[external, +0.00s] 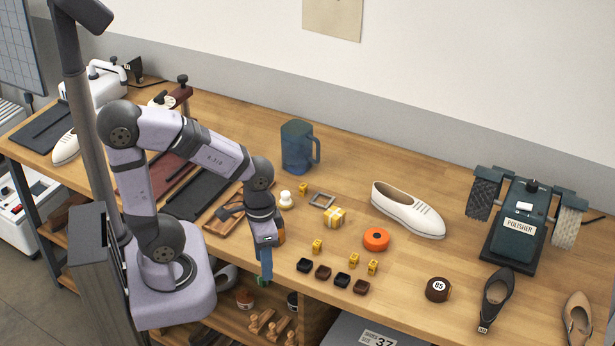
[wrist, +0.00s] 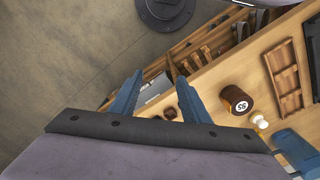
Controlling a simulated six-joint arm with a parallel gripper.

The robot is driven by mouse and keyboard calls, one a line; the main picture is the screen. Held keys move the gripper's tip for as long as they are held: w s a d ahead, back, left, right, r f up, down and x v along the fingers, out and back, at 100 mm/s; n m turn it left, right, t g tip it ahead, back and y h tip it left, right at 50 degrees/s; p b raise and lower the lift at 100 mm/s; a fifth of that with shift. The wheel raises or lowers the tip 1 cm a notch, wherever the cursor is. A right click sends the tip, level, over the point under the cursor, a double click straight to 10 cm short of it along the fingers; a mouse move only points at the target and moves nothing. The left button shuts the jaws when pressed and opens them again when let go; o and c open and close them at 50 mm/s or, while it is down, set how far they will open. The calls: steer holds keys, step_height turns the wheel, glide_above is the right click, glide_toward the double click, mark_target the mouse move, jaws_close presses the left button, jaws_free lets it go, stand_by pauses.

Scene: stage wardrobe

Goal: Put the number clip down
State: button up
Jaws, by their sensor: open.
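My gripper (external: 266,276) points down at the front edge of the bench, left of the small blocks. In the wrist view my gripper (wrist: 160,77) has its two blue fingers apart, with nothing held between them. I cannot tell for certain which thing is the number clip. Several small yellow pieces stand on the bench, one (external: 317,246) to the right of my gripper and another (external: 372,267) farther right; their marks are too small to read. A black shoe (external: 497,295) at the right has a small number tag (external: 483,329) at its toe.
Small dark blocks (external: 322,272) line the front of the bench (external: 410,265). A polisher (external: 517,225) stands right. A brown jar (wrist: 236,99) is near my gripper.

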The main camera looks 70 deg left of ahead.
steer(key=w+a+r+n+t+h+b, duration=0.2)
steer(key=w+a+n+h+b, duration=0.15)
steer(key=w+a+n, duration=0.65)
steer(key=w+a+r+n+t+h+b, duration=0.1)
steer(key=w+a+n+h+b, duration=0.1)
steer(key=w+a+n+b, duration=0.75)
steer(key=w+a+n+t+h+p, duration=0.15)
steer(key=w+a+n+t, duration=0.3)
steer(key=a, duration=0.65)
steer(key=s+a+f+n+t+b, duration=0.25)
steer(key=s+a+n+b, duration=0.2)
steer(key=s+a, duration=0.55)
glide_toward(303, 185)
steer(key=shift+w+d+f+n+t+p, duration=0.4)
steer(key=shift+w+d+f, duration=0.3)
steer(key=shift+w+f, duration=0.25)
steer(key=shift+p+x, duration=0.95)
steer(key=shift+x, duration=2.75)
steer(key=shift+s+d, duration=0.1)
steer(key=shift+s, duration=0.05)
jaws_close()
